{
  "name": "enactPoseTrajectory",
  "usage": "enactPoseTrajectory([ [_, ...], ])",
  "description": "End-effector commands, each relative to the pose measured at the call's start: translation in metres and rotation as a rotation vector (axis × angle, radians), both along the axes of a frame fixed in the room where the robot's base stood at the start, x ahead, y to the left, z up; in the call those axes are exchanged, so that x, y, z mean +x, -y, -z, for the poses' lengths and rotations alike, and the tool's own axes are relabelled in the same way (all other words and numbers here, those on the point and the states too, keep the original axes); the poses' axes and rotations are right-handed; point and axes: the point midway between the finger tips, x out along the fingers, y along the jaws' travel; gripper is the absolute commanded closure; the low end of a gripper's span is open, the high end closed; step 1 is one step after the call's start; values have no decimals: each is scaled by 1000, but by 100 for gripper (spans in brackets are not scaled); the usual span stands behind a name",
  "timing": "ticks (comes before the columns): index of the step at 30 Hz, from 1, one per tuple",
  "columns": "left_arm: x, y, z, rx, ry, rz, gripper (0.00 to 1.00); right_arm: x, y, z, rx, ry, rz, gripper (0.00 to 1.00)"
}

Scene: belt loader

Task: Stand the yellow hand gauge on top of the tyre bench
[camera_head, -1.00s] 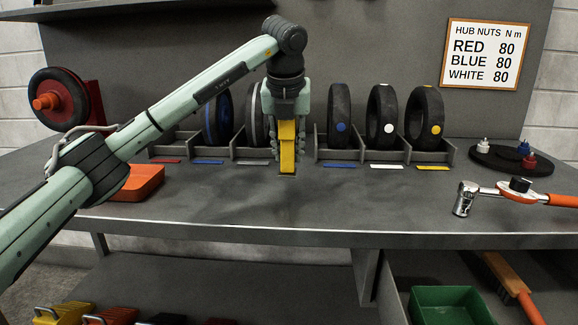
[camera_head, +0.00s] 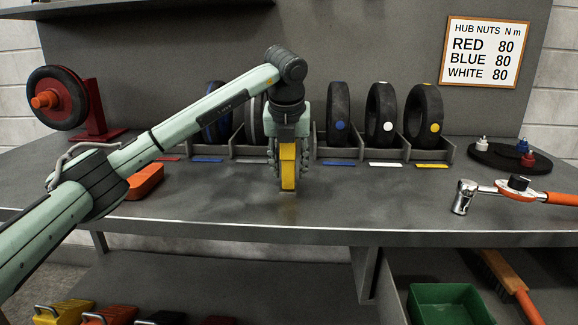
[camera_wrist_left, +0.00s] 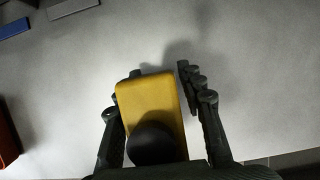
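The yellow hand gauge (camera_head: 288,168) is upright over the front middle of the tyre bench (camera_head: 350,208). The gauge hides part of the left finger there. The gauge's lower end is very close to the bench top; I cannot tell whether it touches. My right gripper is not in view.
Tyres stand in a divided rack (camera_head: 345,154) behind the gauge. An orange tray (camera_head: 146,182) and a red wheel stand (camera_head: 92,110) are at left. A ratchet wrench (camera_head: 512,190) and a nut dish (camera_head: 510,160) are at right. The bench's front middle is clear.

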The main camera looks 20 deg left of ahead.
Motion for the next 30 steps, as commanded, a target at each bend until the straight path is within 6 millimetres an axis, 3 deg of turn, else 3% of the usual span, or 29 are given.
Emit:
enactPoseTrajectory([
  [13, -2, 1, -10, -1, 3, 1, 55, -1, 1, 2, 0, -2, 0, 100],
  [24, -30, 9, -80, -1, 4, 0, 55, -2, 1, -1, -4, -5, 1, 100],
  [30, -41, 12, -106, -1, 1, 0, 55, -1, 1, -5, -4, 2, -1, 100],
])
